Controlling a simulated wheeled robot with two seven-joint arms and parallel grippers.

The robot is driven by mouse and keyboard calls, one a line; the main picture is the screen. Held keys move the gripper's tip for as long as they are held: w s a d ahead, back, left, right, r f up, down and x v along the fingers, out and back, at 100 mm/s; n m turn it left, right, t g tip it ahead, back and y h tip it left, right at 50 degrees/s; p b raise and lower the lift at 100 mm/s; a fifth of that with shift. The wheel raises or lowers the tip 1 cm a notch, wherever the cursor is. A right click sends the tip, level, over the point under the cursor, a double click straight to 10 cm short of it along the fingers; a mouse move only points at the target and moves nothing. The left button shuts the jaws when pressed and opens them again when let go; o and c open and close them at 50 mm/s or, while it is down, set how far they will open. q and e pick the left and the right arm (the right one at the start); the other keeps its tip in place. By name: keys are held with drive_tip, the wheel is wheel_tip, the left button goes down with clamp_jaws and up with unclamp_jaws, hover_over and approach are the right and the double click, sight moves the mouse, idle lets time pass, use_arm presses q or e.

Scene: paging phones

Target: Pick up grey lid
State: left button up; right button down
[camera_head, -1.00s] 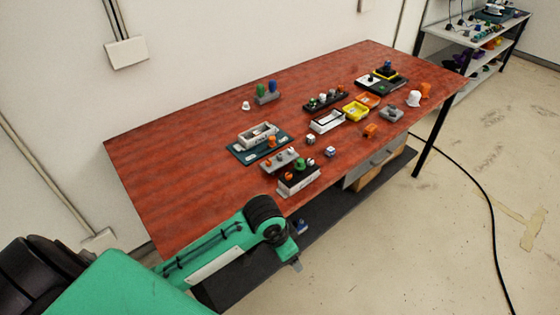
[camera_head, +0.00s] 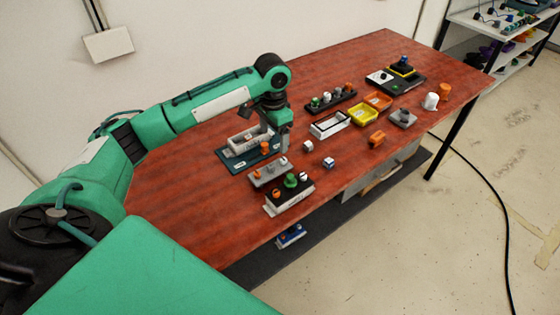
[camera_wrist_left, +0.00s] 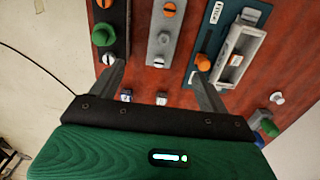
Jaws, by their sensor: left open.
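A grey block with a rounded knob on top (camera_head: 403,118), which looks like the grey lid, sits at the right front of the red table in the head view. I cannot be sure that it is the lid. My left gripper (camera_head: 284,143) is to its left, over the table beside the teal board. In the left wrist view the gripper (camera_wrist_left: 160,68) is open, with nothing between its two fingers. The grey strip with pegs (camera_wrist_left: 164,48) lies beyond the fingertips. My right gripper does not show.
The teal board (camera_head: 226,157) carries a grey-white box and an orange peg. A black-topped block with a green knob (camera_head: 289,194) is near the front edge. The table's left part is clear.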

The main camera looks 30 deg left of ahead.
sight(270, 166)
use_arm(q)
drive_tip(key=f, duration=0.2)
drive_tip(key=s+f+p, duration=0.1)
drive_tip(key=shift+s+f, duration=0.2)
drive_tip(key=shift+f, duration=0.15)
drive_tip(key=f, duration=0.3)
drive_tip(key=shift+w+a, duration=0.1)
drive_tip(key=shift+w, duration=0.15)
drive_tip(key=shift+a+f+p, duration=0.1)
drive_tip(key=shift+f+p, duration=0.35)
drive_tip(key=shift+f, duration=0.35)
drive_tip(key=f, duration=0.1)
drive_tip(key=f+p, duration=0.1)
drive_tip(key=f, duration=0.1)
drive_tip(key=shift+a+f, duration=0.3)
drive_tip(key=shift+f, duration=0.55)
drive_tip(key=c, duration=1.1)
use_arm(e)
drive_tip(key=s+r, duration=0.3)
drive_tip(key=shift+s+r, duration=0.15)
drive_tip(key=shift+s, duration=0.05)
